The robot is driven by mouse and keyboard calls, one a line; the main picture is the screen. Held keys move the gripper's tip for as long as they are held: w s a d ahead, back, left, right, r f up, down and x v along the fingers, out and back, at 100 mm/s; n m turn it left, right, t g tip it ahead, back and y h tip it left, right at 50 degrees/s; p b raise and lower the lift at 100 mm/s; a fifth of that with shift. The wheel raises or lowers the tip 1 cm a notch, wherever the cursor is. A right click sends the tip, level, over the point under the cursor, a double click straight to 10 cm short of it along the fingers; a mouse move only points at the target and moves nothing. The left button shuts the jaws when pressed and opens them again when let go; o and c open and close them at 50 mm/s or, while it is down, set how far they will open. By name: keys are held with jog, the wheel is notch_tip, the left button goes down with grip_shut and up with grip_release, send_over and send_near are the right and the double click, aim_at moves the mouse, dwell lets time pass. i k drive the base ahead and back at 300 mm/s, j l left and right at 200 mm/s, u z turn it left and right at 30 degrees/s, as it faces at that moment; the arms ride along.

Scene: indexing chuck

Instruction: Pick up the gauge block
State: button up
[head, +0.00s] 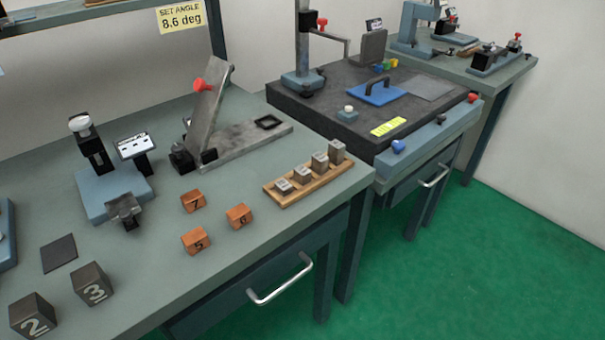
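Several grey steel blocks of stepped heights stand in a row on a wooden rack (306,183) near the bench's front right edge. They look like gauge blocks; which one is meant cannot be told. The shortest block (283,186) is at the left end, then a taller one (303,173), another (320,161), and the tallest block (337,151) at the right end. Any markings on them are too small to read. My gripper is not in view.
Behind the rack is a tilted steel bar (207,115) with a red knob on a flat base. Copper cubes (239,215) and dark numbered cubes (93,284) sit left of it. A blue stand (113,190) is at left. A drawer handle (281,280) projects below the front edge.

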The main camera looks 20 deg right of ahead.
aim_at(301, 175)
jog(key=l+u, duration=0.2)
jog(key=l, duration=1.55)
jog(key=i+l, duration=0.35)
